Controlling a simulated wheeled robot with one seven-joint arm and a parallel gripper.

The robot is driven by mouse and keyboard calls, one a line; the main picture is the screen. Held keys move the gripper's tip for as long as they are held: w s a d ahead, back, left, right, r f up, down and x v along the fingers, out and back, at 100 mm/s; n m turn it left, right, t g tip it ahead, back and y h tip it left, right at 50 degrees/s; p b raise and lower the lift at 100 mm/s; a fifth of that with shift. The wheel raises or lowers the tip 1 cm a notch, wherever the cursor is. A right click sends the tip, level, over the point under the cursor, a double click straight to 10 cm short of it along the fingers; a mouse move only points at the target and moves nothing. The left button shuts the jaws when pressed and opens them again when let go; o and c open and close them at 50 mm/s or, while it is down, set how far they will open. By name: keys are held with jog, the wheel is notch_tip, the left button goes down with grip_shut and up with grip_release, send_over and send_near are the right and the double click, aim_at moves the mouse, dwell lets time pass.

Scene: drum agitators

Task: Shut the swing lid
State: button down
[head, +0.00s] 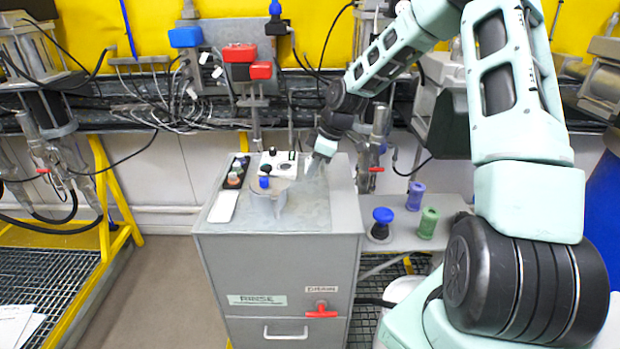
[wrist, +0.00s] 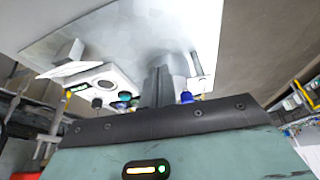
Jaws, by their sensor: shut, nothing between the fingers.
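A grey cabinet (head: 215,270) labelled RINSE stands in the middle of the head view. On its flat top is a low, round grey part with a raised flap (head: 268,208), which looks like the swing lid; I cannot tell its exact angle. A blue knob (head: 264,182) stands just behind it and also shows in the wrist view (wrist: 187,97). My gripper (head: 313,170) is over the back right of the cabinet top, to the right of and behind the flap. Its fingers (wrist: 158,87) are together and empty. I cannot tell whether they touch anything.
A white control box (head: 279,163) and a dark tray of knobs (head: 235,172) sit at the back of the top. Blue, purple and green spools (head: 429,222) stand on a side shelf. A red handle (head: 321,311) sticks out in front.

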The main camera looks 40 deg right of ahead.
jog(key=b+v, duration=0.2)
jog(key=v, duration=0.4)
jog(key=s+d+f+t+y+b, duration=0.2)
jog(key=s+d+f+t+y, duration=0.1)
jog(key=t+y, duration=0.1)
jog(key=p+x, duration=0.4)
jog(key=x, duration=0.5)
jog(key=shift+f, duration=0.25)
jog(key=shift+w+a+p, duration=0.8)
jog(key=shift+w+a, duration=0.05)
jog(key=shift+w, duration=0.1)
jog(key=shift+w+a+f+p, duration=0.15)
jog(key=shift+w+a+p, duration=0.2)
jog(key=shift+w+a, duration=0.15)
